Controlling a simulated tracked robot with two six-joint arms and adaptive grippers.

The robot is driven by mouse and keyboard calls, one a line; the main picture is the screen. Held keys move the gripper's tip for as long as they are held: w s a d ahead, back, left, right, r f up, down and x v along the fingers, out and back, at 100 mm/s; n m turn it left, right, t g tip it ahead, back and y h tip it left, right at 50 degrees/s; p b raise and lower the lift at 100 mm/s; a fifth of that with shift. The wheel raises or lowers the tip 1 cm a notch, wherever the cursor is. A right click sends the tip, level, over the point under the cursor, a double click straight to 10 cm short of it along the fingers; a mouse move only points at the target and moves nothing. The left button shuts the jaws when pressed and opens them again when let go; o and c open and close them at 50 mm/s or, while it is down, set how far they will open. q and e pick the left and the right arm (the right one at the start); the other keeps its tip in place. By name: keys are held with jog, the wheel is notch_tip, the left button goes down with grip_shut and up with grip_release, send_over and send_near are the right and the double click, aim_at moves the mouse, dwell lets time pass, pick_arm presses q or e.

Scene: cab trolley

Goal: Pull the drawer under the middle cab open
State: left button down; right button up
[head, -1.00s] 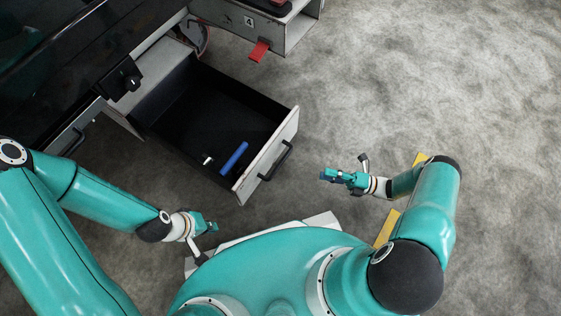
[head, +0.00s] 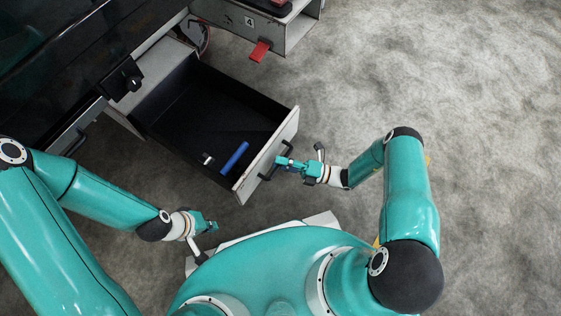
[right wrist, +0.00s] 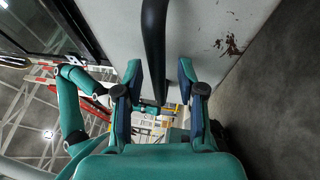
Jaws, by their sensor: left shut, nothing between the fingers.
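The drawer (head: 186,138) stands pulled out from under the cab, its black inside open to view. Its pale front panel (head: 247,184) carries a dark bar handle (head: 264,175), which also shows large in the right wrist view (right wrist: 154,45). My right gripper (head: 282,161) is at the handle. In the right wrist view its two fingers (right wrist: 160,80) are apart, with the handle bar between them and a gap on each side. My left gripper (head: 213,227) is shut and empty, left of my base and away from the drawer.
A blue cylinder (head: 235,158) and a small white item (head: 207,158) lie in the drawer. A neighbouring unit marked 4 (head: 266,26) with a red tab (head: 260,50) stands behind. Another closed front with a handle (head: 73,141) is at left. The floor at right is clear.

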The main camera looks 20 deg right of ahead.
jog(key=shift+w+a, duration=0.15)
jog(key=shift+a, duration=0.1)
grip_shut()
pick_arm(q)
jog(key=shift+f, duration=0.1)
dwell(0.3)
